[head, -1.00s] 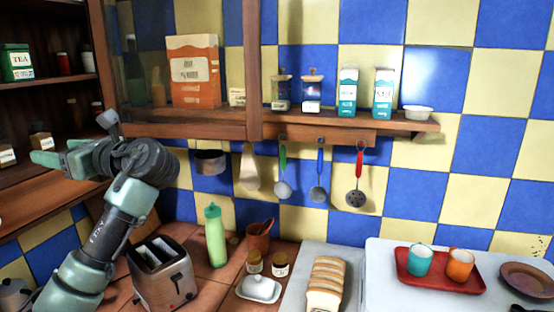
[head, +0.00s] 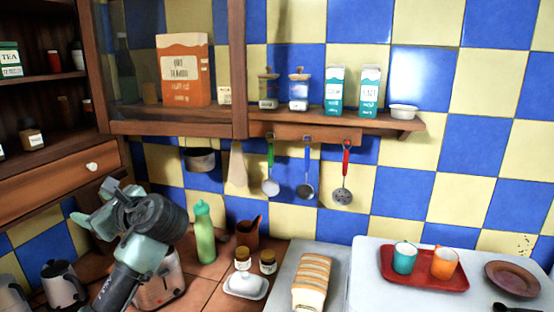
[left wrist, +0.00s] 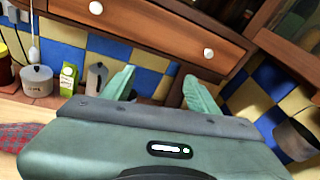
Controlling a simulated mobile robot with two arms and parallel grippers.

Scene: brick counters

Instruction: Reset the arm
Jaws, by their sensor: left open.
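My left gripper (head: 92,212) shows at the lower left of the head view, above the counter and in front of the toaster (head: 160,284), which it partly hides. In the left wrist view its two green fingers (left wrist: 160,88) stand well apart with nothing between them. They point toward the wooden drawers (left wrist: 150,30) and the tiled wall. My right gripper is in neither view.
A green bottle (head: 204,234), jars, a butter dish (head: 246,286) and sliced bread (head: 312,280) stand right of my arm. A red tray (head: 428,270) with two cups lies farther right. Ladles (head: 307,175) hang under the shelf (head: 330,119).

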